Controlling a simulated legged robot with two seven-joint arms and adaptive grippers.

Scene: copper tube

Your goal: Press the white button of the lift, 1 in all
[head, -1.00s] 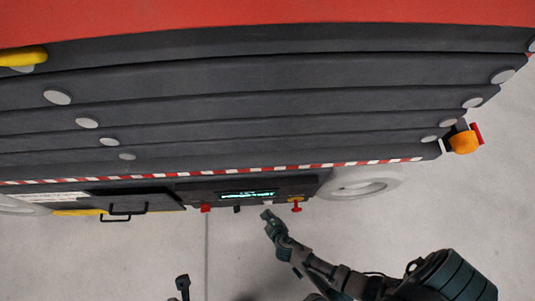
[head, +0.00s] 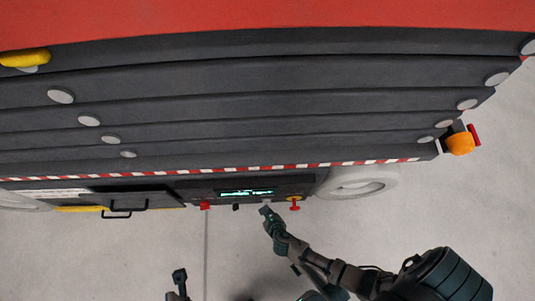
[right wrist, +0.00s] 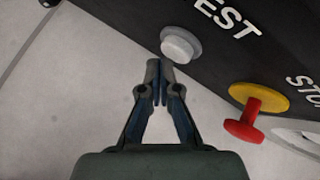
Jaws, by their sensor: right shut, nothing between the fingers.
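The white button (right wrist: 177,47) of the lift is a round knob in a grey ring, beside the letters "EST" on the dark panel (head: 225,193). My right gripper (right wrist: 161,68) is shut and empty. Its tips are right by the lower left edge of the button in the right wrist view; I cannot tell whether they touch it. In the head view the right gripper (head: 265,211) is at the panel's lower edge, between a black knob and a red stop button. A dark part, likely my left gripper (head: 180,276), shows at the bottom; its fingers are unclear.
A red stop button (right wrist: 243,120) on a yellow base (right wrist: 259,97) is right of the white button. A red knob (head: 205,206) and black knob (head: 236,207) are to the left. Black handles (head: 123,211) stick out further left. The grey floor (head: 90,260) is clear.

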